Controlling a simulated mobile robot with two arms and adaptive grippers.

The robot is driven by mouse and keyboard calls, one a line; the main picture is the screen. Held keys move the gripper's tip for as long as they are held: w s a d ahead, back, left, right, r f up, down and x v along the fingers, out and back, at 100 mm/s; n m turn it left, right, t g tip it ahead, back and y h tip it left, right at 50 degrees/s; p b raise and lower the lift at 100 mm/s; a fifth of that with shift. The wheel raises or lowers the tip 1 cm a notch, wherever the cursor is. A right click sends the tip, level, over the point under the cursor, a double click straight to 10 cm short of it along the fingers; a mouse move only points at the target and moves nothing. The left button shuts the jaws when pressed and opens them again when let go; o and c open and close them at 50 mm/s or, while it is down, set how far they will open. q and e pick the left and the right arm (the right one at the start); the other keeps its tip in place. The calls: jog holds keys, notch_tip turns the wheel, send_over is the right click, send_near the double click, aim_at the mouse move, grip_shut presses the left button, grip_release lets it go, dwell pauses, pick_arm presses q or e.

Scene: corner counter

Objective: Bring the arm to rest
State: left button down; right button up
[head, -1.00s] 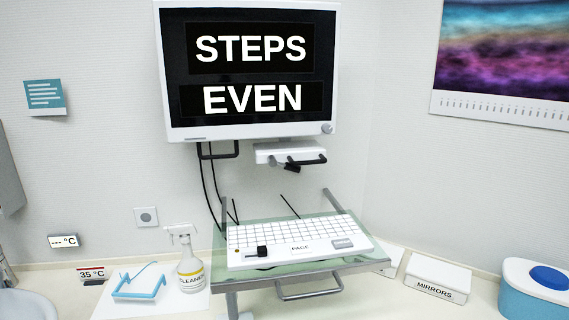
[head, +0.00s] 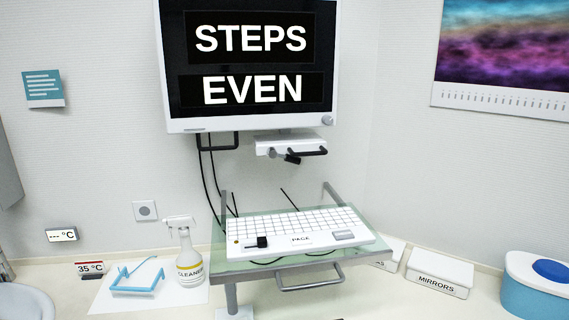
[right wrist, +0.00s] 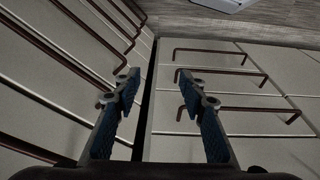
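My right gripper (right wrist: 163,92) shows in the right wrist view. Its two blue-padded fingers are spread apart with nothing between them. Beyond the fingers are drawer fronts with dark bar handles (right wrist: 235,108); I see no contact with them. Neither gripper shows clearly in the head view, and my left gripper is in no view.
A glass shelf (head: 225,255) holds a white keyboard (head: 300,230) under a wall screen (head: 250,128).

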jog(key=s+f+g+b, duration=0.1)
jog(key=s+f+b, duration=0.4)
jog(key=f, duration=1.3)
jog(key=s+d+f, duration=0.3)
jog(key=s+f, duration=1)
jog(key=s, duration=0.2)
jog(key=shift+d+g, duration=0.2)
jog(key=shift+g, duration=0.2)
